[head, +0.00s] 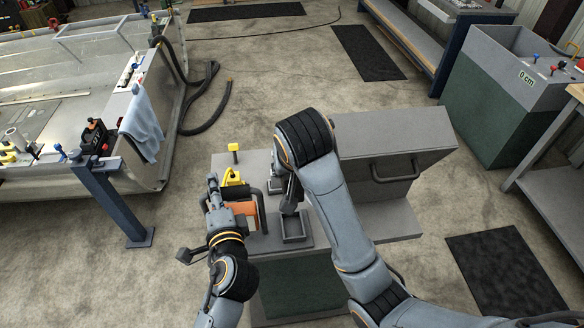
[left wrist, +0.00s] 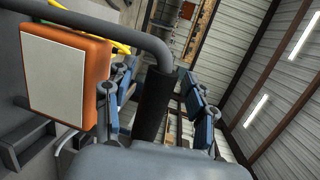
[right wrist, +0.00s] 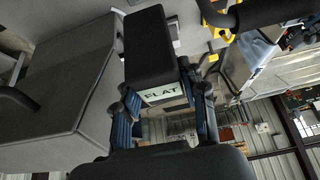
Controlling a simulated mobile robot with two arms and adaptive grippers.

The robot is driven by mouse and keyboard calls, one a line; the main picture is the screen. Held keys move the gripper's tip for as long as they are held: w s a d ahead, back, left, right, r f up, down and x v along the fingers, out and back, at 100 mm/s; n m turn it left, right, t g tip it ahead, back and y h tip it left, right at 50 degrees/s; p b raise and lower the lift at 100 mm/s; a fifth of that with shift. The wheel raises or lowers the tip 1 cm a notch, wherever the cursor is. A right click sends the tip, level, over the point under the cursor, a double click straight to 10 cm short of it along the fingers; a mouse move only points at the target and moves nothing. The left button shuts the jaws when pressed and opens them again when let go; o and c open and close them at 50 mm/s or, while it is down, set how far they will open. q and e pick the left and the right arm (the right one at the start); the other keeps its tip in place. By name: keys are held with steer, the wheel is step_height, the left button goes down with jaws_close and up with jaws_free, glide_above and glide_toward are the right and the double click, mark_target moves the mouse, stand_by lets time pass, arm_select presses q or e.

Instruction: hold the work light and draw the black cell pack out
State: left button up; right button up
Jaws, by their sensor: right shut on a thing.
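The work light (head: 243,208) is an orange box with a pale panel and a dark handle, near the left of the grey bench top. It shows large in the left wrist view (left wrist: 68,75). My left gripper (left wrist: 155,105) has its fingers on either side of the handle's dark grip, with gaps visible, so it looks open. My right gripper (right wrist: 165,105) is shut on the black cell pack (right wrist: 152,48), a black block with a pale label reading "FLAT". The pack appears clear of the light.
A small grey open tray (head: 293,228) sits on the bench (head: 325,238) below my right gripper. A grey box with a handle (head: 390,150) stands at the right of the bench. A yellow part (head: 234,148) stands at the bench's back left. A post (head: 118,200) rises left.

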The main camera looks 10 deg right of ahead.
arm_select(q)
steer(key=v, duration=1.2)
